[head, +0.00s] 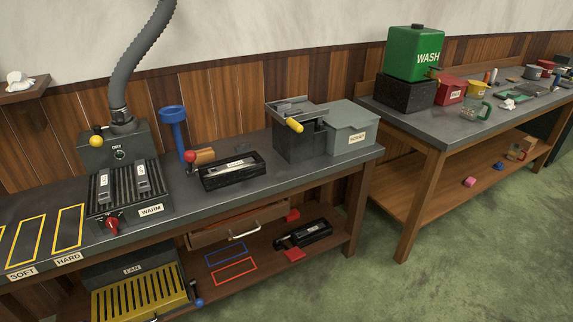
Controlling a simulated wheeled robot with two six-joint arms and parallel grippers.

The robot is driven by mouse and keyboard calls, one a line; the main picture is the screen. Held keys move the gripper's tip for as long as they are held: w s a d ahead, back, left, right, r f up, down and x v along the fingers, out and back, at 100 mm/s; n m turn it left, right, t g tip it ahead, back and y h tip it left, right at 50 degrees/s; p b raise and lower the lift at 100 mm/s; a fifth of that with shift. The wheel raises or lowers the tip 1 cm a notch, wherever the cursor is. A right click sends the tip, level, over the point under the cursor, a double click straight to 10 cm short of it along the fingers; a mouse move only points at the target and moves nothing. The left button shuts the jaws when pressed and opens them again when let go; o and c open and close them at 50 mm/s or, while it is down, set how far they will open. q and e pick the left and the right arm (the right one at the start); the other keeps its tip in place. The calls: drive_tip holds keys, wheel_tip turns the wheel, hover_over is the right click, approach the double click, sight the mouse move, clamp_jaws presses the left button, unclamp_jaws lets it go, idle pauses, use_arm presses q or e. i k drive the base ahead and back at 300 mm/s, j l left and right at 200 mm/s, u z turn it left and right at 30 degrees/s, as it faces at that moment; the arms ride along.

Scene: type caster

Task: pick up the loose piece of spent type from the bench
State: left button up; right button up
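I cannot make out a loose piece of spent type for certain on the bench (235,198). Two grey blocks with pale labels stand on the ribbed black plate (127,200) marked WARM: a left block (105,188) and a right block (142,178). A long black box (232,171) with a pale label lies on the bench near its middle, with a red knob and a wooden part behind its left end. Neither of my grippers is in view.
A grey lidded bin (348,138) and a dark machine (298,135) with a yellow handle fill the bench's right end. Yellow outlines (68,228) at left are empty. A second bench (450,125) at right holds a green WASH tank (413,55).

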sight(245, 146)
drive_tip(key=i+l+u, duration=0.25)
drive_tip(key=i, duration=0.15)
drive_tip(key=i+l+u, duration=0.2)
drive_tip(key=i, duration=0.2)
drive_tip(key=i+l, duration=0.25)
drive_tip(key=l, duration=0.15)
drive_tip(key=i+l, duration=0.3)
drive_tip(key=l+u, duration=0.05)
drive_tip(key=l, duration=0.05)
